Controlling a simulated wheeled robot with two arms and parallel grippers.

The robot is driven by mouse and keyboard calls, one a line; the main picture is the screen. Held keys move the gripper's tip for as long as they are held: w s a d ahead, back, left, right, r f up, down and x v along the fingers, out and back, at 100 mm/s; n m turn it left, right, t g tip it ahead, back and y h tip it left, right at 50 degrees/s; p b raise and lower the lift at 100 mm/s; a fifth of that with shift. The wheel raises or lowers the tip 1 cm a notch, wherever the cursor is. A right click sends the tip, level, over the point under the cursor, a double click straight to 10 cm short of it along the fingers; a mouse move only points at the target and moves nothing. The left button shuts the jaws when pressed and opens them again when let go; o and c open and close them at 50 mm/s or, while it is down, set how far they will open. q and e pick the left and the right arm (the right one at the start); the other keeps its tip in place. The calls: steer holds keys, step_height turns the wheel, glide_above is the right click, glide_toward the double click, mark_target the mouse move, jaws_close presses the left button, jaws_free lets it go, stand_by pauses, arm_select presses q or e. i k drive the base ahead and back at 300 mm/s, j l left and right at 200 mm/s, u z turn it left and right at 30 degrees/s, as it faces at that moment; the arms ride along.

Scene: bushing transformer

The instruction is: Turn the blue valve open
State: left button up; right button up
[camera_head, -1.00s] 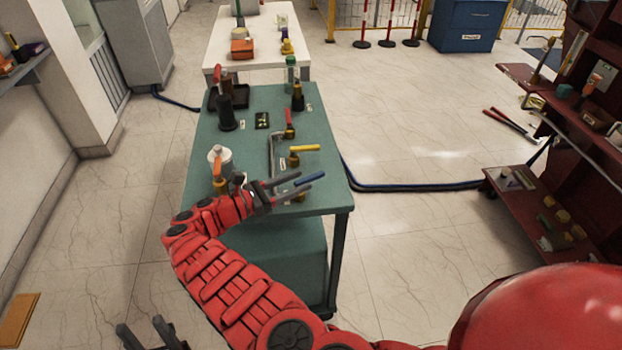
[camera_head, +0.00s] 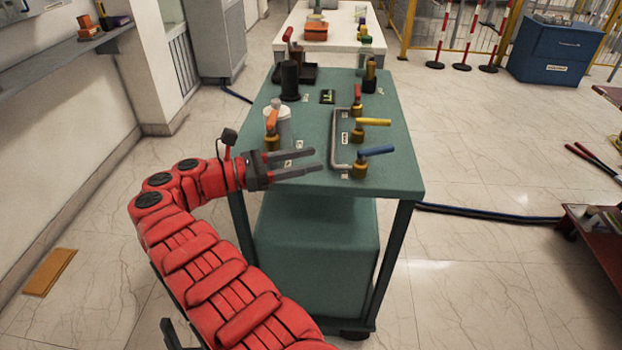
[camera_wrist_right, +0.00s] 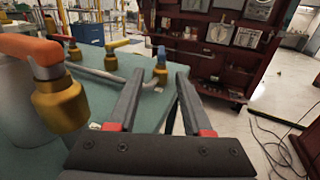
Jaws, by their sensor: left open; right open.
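The blue valve has a blue lever (camera_head: 378,151) on a brass body (camera_head: 359,169), near the front right of the green table; the lever points right in the head view. It also shows in the right wrist view as the blue valve (camera_wrist_right: 161,60), beyond my fingers and roughly between their tips. My right gripper (camera_head: 316,159) is open and empty over the table's front part, left of the blue valve and apart from it. Its open fingers show in the right wrist view (camera_wrist_right: 161,74). My left gripper (camera_head: 172,335) shows only partly at the bottom edge, away from the table.
A yellow-handled valve (camera_head: 373,122) and a red-handled valve (camera_head: 357,96) stand behind the blue one. A bent grey pipe (camera_head: 338,140) lies beside them. An orange-handled valve (camera_head: 272,130) and a white container (camera_head: 285,122) stand behind my right gripper. The green table (camera_head: 395,180) ends just in front.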

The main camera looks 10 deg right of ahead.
mark_target(376, 152)
steer(key=k+j, duration=0.1)
steer(key=j, duration=1.35)
steer(key=k, duration=0.05)
